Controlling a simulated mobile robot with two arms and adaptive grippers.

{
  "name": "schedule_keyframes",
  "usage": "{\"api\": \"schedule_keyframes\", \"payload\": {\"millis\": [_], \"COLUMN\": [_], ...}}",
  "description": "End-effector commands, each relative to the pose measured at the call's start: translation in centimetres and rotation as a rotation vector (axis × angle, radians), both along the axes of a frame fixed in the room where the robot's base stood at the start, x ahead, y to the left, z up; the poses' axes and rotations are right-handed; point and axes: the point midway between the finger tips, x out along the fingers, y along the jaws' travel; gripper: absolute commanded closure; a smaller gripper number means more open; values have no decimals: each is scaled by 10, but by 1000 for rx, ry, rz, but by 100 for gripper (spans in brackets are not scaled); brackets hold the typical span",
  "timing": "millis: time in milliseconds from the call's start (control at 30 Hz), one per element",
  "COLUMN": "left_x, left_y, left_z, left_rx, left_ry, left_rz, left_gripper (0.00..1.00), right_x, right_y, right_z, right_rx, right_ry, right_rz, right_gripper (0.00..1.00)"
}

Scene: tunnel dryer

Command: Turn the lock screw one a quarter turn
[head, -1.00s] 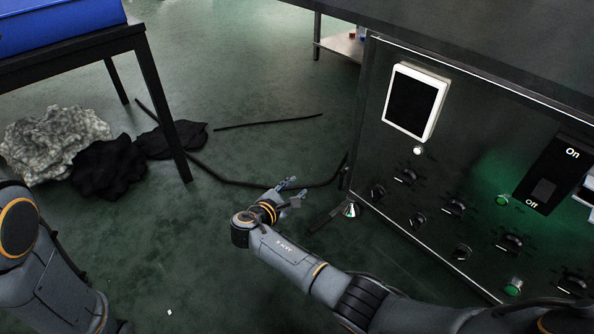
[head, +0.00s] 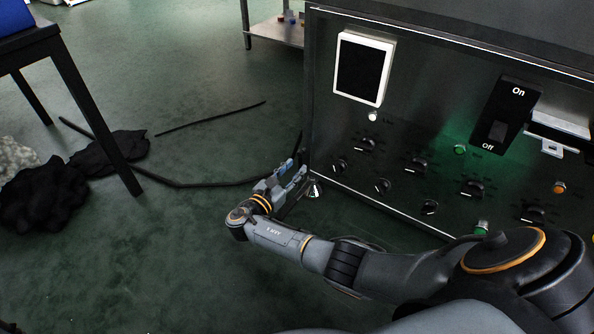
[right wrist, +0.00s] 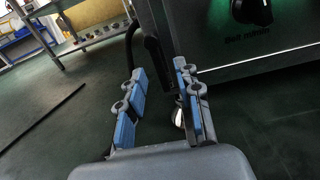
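The black control panel (head: 400,150) carries several dark knobs, one of them a knob (head: 382,186) low on its left side. I cannot tell which part, if any, is lock screw one. A small shiny metal part (head: 315,190) is at the panel's lower left corner; it also shows partly hidden behind a finger in the right wrist view (right wrist: 179,117). My right gripper (head: 287,174) is beside that corner, to its left. In the right wrist view my right gripper (right wrist: 162,100) has its blue-padded fingers apart, with nothing between them. My left gripper is out of view.
A white-framed screen (head: 362,68), an On/Off switch (head: 497,130) and a green lamp (head: 460,150) are on the panel. A dark table (head: 70,75) stands left, with dark cloth (head: 110,150) on the floor. The floor between is largely clear.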

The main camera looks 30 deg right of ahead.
Motion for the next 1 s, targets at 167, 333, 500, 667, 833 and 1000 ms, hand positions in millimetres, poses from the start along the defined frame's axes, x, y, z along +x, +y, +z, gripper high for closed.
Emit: {"api": "schedule_keyframes", "payload": {"millis": [167,333,500,667,833,1000], "left_x": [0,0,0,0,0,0], "left_y": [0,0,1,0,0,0], "left_z": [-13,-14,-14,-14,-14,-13], "left_rx": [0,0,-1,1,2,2], "left_ry": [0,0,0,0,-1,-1], "left_rz": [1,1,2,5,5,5], "left_gripper": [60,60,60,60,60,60], "right_x": [8,10,10,10,10,10], "right_y": [-18,-23,-23,-23,-23,-23], "right_z": [-1,0,1,1,0,0], "right_rx": [1,1,1,1,1,1], "right_ry": [-2,-1,-1,-1,-1,-1], "right_rz": [-1,0,0,0,0,0], "right_gripper": [66,66,66,90,100,100]}}
